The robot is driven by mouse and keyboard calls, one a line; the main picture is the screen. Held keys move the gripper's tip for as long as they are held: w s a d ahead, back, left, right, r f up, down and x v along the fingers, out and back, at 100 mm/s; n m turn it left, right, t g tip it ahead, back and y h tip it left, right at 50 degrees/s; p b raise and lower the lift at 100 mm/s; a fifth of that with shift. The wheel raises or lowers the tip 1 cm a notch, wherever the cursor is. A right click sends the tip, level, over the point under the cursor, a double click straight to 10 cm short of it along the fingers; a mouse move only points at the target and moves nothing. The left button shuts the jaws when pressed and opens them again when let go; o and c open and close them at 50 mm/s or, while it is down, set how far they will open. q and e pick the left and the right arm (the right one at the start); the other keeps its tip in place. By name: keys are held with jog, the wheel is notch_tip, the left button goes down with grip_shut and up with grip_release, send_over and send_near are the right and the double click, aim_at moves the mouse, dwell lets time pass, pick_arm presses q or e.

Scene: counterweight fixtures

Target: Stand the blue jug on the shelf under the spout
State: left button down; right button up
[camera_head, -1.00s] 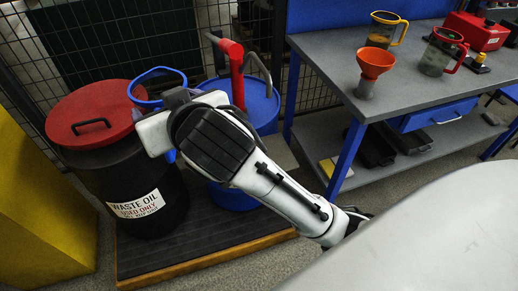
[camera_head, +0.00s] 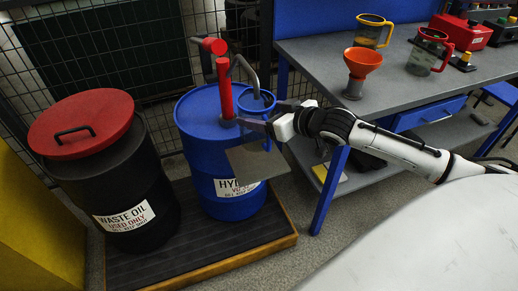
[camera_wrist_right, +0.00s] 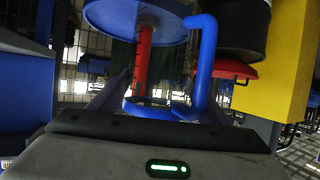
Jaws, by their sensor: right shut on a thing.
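The clear jug with a blue rim (camera_head: 257,98) is in my right gripper (camera_head: 270,124), beside the red hand pump on the blue drum. In the head view its lower part is hard to make out. In the right wrist view the blue handle (camera_wrist_right: 203,62) shows near the fingers of my right gripper (camera_wrist_right: 165,103). The grey curved spout (camera_head: 245,68) comes from the pump, close to the jug's rim. A grey shelf plate (camera_head: 257,164) juts from the drum's front, lower than the jug. I cannot tell whether they touch. My left gripper is not in view.
The blue drum (camera_head: 198,120) and a black waste-oil drum with a red lid (camera_head: 82,122) stand on a dark platform (camera_head: 190,250). A workbench (camera_head: 330,55) at right holds an orange funnel (camera_head: 362,62) and other jugs. A wire fence stands behind.

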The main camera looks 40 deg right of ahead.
aim_at(260, 136)
notch_tip(260, 136, down, 8)
jog(key=shift+r+b, duration=0.1)
jog(key=shift+b, duration=0.25)
jog(key=o, duration=1.1)
jog(key=p+v, duration=0.2)
jog(key=v, duration=1)
jog(key=s+a+f+g, duration=0.1)
jog(key=s+a+f, duration=0.1)
jog(key=s+f, duration=0.3)
jog(key=s+a+f+g, duration=0.1)
jog(key=s+a+f, duration=0.15)
jog(key=f, duration=0.55)
jog(key=s+a+f+g, duration=0.1)
jog(key=s+a+f, duration=0.3)
jog(key=a, duration=0.4)
jog(key=s+a+f+g, duration=0.1)
jog(key=s+a+f, duration=0.4)
jog(key=a, duration=0.3)
jog(key=shift+a+f+g, duration=0.25)
jog(key=shift+f+g, duration=0.1)
jog(key=shift+g, duration=0.05)
